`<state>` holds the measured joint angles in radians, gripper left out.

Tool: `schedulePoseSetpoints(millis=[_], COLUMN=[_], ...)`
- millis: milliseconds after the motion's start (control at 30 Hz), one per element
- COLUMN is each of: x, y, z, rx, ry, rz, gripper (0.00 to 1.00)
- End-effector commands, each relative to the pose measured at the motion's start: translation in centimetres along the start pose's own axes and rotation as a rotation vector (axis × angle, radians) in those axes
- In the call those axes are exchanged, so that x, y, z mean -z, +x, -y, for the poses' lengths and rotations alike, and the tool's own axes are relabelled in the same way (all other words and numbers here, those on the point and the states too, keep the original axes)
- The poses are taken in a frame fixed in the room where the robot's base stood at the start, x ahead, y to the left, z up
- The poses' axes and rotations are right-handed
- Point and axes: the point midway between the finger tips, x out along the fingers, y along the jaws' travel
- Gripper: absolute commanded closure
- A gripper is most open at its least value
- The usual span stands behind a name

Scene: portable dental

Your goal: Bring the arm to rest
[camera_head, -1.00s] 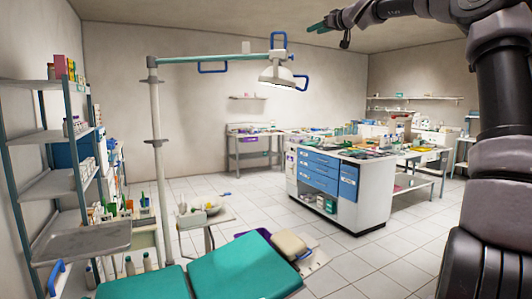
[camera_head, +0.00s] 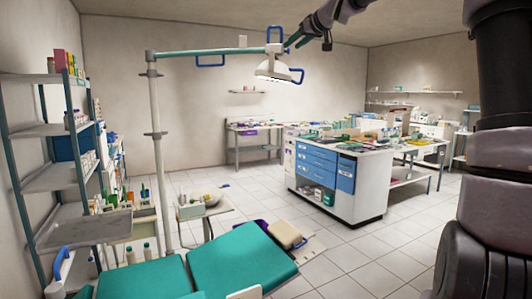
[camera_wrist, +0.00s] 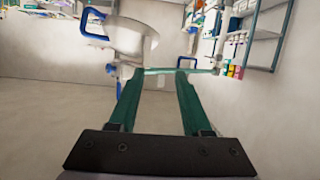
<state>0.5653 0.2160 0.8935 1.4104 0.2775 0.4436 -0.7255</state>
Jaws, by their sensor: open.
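My arm rises along the right side of the head view and reaches left across the top, partly out of frame. My gripper (camera_head: 293,42) hangs at its end, high in the room, near the dental lamp (camera_head: 272,67) in the picture. The wrist view shows the gripper (camera_wrist: 157,74) with its two green fingers apart and nothing between them. The lamp (camera_wrist: 130,38) with its blue handles shows just beyond the fingertips there. I cannot tell the exact gap between fingers and lamp.
A teal dental chair (camera_head: 240,262) stands in front. A metal shelf rack (camera_head: 55,180) with bottles is at the left. A white cabinet (camera_head: 352,205) with blue drawers stands right of centre. Tiled floor (camera_head: 235,205) lies open between.

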Motion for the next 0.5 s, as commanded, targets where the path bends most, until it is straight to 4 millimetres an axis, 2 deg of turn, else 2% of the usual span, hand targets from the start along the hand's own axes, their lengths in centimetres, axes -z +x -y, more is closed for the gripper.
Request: schedulePoseSetpoints(millis=[33,133,233,367,500], x=[-1.4,-5.1,-9.7,-15.7,-22.2], y=[-0.5,-2.1,-5.4,-11.7,-19.4], z=[1.6,3.9,5.8,6.9,7.3], rx=[-0.005,-0.034,-0.088,-0.184,-0.285], ry=[-0.004,0.009,0.050,0.152,0.314], rz=[0.043,0.141,0.252,0.368,0.449], gripper=[0.52,0.52,0.52,0.52,0.52])
